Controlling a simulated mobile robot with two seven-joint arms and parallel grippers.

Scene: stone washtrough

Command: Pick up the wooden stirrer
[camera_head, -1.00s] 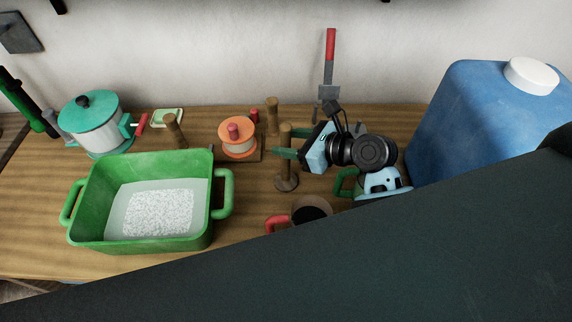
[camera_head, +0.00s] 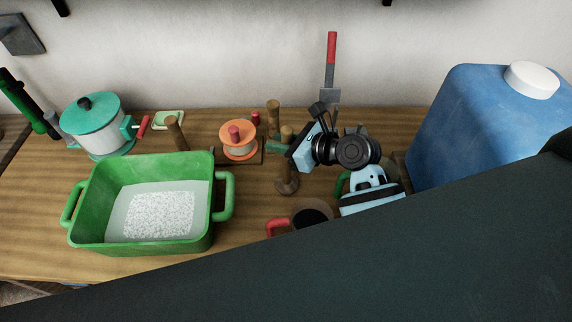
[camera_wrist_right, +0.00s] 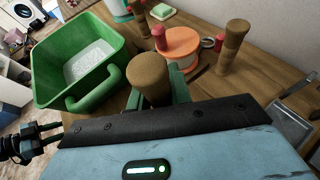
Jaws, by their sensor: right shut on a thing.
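The wooden stirrer (camera_head: 287,184) is a brown upright rod with a wider round foot, right of the green basin in the head view. Its round top (camera_wrist_right: 149,77) shows close up in the right wrist view. My right gripper (camera_head: 287,142), pale blue with green fingers, is shut on its upper part from the right. In the wrist view the green fingers (camera_wrist_right: 160,90) lie on both sides of the rod. The foot seems to be at the tabletop; I cannot tell if it touches.
A green basin (camera_head: 226,210) with white grains stands left. A dark-filled cup (camera_head: 311,205) is in front, a blue canister (camera_head: 465,130) at right. A red-handled scraper (camera_head: 330,70) leans on the wall.

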